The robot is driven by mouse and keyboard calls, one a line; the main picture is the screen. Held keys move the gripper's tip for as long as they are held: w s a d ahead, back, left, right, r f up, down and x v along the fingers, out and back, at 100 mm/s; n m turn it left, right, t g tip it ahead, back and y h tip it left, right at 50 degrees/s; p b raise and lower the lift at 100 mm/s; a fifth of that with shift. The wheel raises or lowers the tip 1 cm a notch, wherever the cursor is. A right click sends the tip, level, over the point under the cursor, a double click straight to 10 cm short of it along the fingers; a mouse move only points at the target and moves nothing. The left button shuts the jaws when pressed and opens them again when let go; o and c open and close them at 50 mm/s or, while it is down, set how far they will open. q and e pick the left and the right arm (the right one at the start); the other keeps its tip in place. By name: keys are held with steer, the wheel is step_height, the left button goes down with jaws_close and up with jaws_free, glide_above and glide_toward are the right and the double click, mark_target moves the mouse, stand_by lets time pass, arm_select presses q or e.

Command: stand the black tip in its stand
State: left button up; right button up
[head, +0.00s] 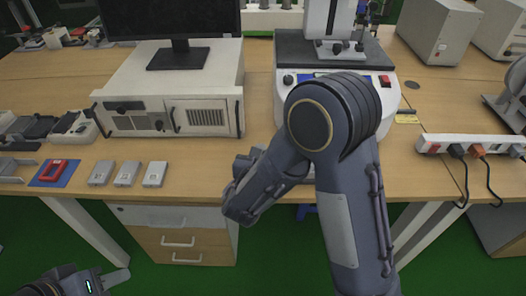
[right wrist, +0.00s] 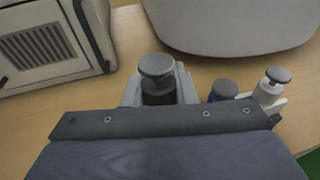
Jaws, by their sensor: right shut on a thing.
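In the right wrist view, the black tip (right wrist: 158,95), a dark cylinder with a grey round knob on top, stands roughly upright between two light grey pieces of my right gripper (right wrist: 158,88). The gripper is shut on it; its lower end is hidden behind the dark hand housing. A blue piece (right wrist: 222,91) with a dark knob and a white piece (right wrist: 270,88) with a grey knob are to its right, both partly hidden. I cannot make out the black tip's stand. In the head view my right forearm hides most of this spot. My left gripper (head: 114,279) is at the bottom left, below the table edge.
A white-based instrument (head: 290,100) stands behind my right arm. A beige computer case (head: 150,85) with a monitor (head: 170,20) is left of it. Small grey boxes (head: 127,173) and a red part on a blue mat (head: 60,175) lie near the front edge. A power strip (head: 465,146) is at right.

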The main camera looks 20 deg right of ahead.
steer(key=shift+f+b, duration=0.65)
steer(key=shift+f, duration=0.05)
steer(key=shift+f, duration=0.25)
steer(key=shift+f+b, duration=0.45)
steer(key=shift+b, duration=0.3)
steer(key=shift+f, duration=0.2)
steer(key=shift+f+b, duration=0.35)
steer(key=shift+b, duration=0.25)
steer(key=shift+s+f, duration=0.1)
steer(key=shift+f, duration=0.15)
